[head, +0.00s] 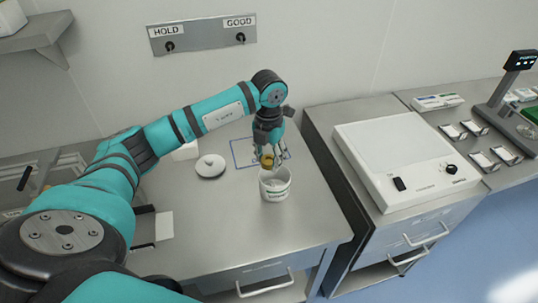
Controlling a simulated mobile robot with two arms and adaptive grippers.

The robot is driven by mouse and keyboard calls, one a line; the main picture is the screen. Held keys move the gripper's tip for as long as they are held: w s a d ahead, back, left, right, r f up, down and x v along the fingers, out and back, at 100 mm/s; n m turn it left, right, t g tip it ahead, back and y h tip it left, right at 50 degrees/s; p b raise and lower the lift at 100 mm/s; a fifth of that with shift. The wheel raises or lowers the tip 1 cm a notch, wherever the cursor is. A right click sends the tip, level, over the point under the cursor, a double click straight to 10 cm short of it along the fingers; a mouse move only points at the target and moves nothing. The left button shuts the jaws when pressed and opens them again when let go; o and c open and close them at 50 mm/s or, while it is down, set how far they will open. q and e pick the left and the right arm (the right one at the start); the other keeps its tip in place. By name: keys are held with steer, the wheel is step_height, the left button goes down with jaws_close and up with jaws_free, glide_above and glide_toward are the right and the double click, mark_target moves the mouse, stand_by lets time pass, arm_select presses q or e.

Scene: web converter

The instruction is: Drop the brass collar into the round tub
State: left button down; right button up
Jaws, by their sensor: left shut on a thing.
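The brass collar (266,161) is small and gold-coloured. My left gripper (267,156) is shut on it and points down, holding it above the far rim of the round tub. The round tub (275,192) is white with a printed label and stands open on the steel bench. Its inside is partly visible and looks whitish; I cannot tell what is in it. The fingertips partly hide the collar. My right gripper is not in view.
A blue-outlined square (240,154) is marked behind the tub. A large white light box (395,155) stands on the cabinet to the right. The bench front is clear.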

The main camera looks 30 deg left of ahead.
mark_target(269, 159)
arm_select(q)
steer(key=shift+f+b, duration=1.45)
steer(key=shift+f, duration=1.2)
steer(key=c, duration=0.7)
jaws_free()
steer(key=shift+r, duration=0.1)
step_height(269, 159, up, 12)
steer(key=shift+f, duration=0.1)
